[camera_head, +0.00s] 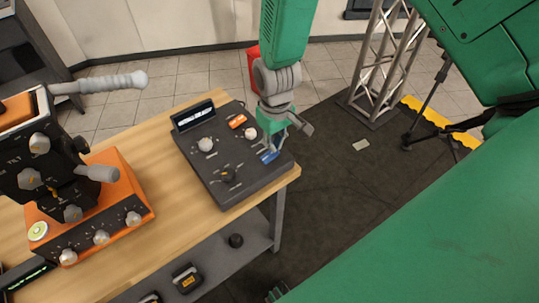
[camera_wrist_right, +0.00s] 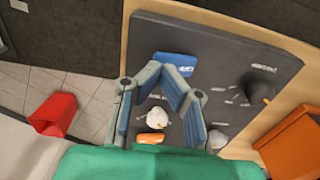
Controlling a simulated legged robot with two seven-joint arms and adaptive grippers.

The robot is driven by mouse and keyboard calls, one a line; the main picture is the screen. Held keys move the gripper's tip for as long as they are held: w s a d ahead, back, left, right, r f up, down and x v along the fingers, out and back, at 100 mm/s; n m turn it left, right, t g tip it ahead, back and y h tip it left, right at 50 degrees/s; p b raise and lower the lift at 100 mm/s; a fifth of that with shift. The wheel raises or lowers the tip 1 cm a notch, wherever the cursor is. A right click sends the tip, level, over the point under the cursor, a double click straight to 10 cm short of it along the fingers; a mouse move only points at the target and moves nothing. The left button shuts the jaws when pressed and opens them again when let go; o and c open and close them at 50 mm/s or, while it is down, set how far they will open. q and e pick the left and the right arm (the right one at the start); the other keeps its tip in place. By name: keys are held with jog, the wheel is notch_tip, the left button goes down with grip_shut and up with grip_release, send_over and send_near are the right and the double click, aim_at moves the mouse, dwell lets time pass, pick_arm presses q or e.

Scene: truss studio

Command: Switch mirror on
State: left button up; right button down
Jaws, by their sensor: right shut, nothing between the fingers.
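The dark control box (camera_head: 208,171) lies on the wooden table and carries a blue rocker switch (camera_head: 270,157) and an orange one (camera_head: 237,121). I cannot read their labels, so I cannot tell which is the mirror switch. My right gripper (camera_head: 275,147) is shut and empty over the blue switch's end of the box. In the right wrist view its fingertips (camera_wrist_right: 168,76) meet just short of the blue switch (camera_wrist_right: 174,64); contact is unclear. The orange switch (camera_wrist_right: 150,137) shows behind the fingers there. My left gripper is not in view.
The box also has pale knobs (camera_head: 206,145), a dark knob (camera_head: 228,174) and a small display (camera_head: 193,115). An orange-and-black device (camera_head: 121,197) with grey handles stands to the left. The table's right edge is close to the box. A truss (camera_head: 385,60) stands behind.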

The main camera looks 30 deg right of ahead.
jog(key=shift+f+b, duration=0.3)
jog(key=shift+f, duration=0.4)
jog(key=shift+r, duration=0.1)
notch_tip(320, 180, up, 7)
jog(key=p, duration=0.6)
jog(key=shift+p, duration=0.35)
dwell(0.3)
